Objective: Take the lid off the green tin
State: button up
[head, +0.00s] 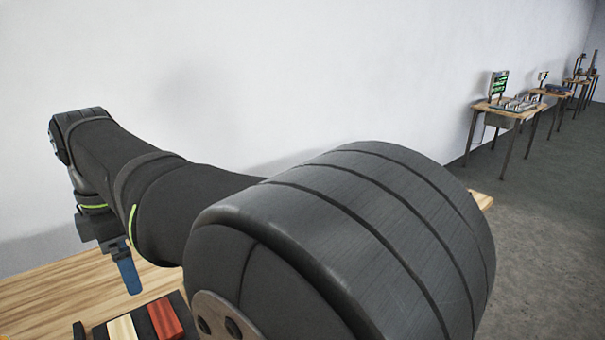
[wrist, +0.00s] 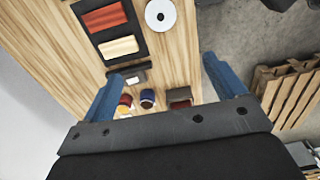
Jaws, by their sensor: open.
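I cannot make out a green tin or its lid in either view. My gripper (wrist: 163,68) is open, its two blue fingers wide apart over the wooden table, with nothing between them that I can see held. In the head view my gripper (head: 128,268) hangs over the table at the left, and only one blue finger shows clearly. In the wrist view a red-and-yellow round item (wrist: 124,103) and a blue-and-white round item (wrist: 147,98) stand between the fingers, partly hidden by my gripper's body.
A black tray (wrist: 108,34) with a red block (wrist: 104,17) and a pale block (wrist: 118,47) lies on the wooden table (wrist: 60,45). Nearby are a white disc (wrist: 160,15), a dark item (wrist: 131,76) and a brown box (wrist: 180,96). A pallet (wrist: 288,88) lies on the floor.

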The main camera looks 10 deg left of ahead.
jog(key=c, duration=0.8)
jog(key=shift+c, duration=0.2)
jog(key=shift+f, duration=0.1)
jog(key=f+m, duration=0.3)
jog(key=f, duration=0.4)
jog(key=f+m, duration=0.3)
jog(key=f, duration=0.5)
jog(key=f+m, duration=0.3)
jog(key=f, duration=0.5)
jog(key=shift+w+f+m, duration=0.15)
jog(key=shift+w+m, duration=0.1)
jog(key=shift+m, duration=0.05)
jog(key=f, duration=0.4)
jog(key=shift+s+d, duration=0.15)
jog(key=shift+s, duration=0.15)
jog(key=shift+f, duration=0.65)
